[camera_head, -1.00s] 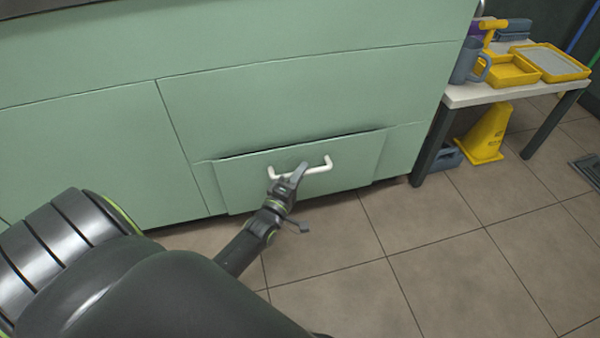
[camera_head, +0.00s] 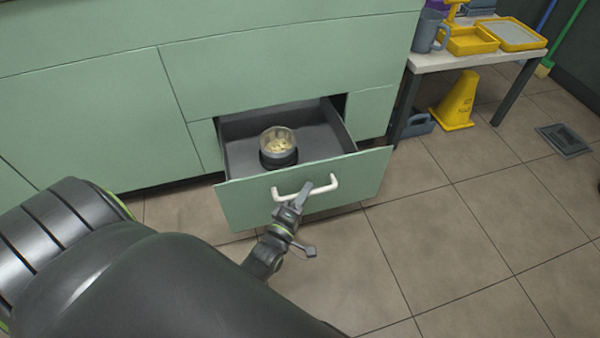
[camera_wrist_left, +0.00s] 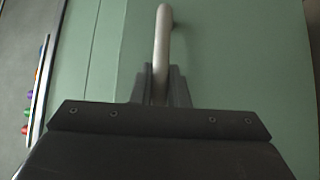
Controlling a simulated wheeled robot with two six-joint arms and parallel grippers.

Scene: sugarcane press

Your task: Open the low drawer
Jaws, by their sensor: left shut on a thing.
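The low drawer (camera_head: 240,207) has a green front and stands well out of the green cabinet (camera_head: 240,78). Its dark grey inside shows, with a round container (camera_head: 278,147) of pale pieces in it. A white bar handle (camera_head: 325,188) is on the drawer front. My left gripper (camera_head: 305,192) is shut on the handle, near its middle. In the left wrist view the handle (camera_wrist_left: 162,45) runs between the fingers of my left gripper (camera_wrist_left: 160,88). My right gripper is not in view.
A white table (camera_head: 470,58) with yellow trays (camera_head: 510,33) and a grey jug (camera_head: 429,31) stands at the right. A yellow floor sign (camera_head: 457,101) and a grey-blue bin (camera_head: 416,124) are under it. The tiled floor (camera_head: 450,220) in front and to the right is clear.

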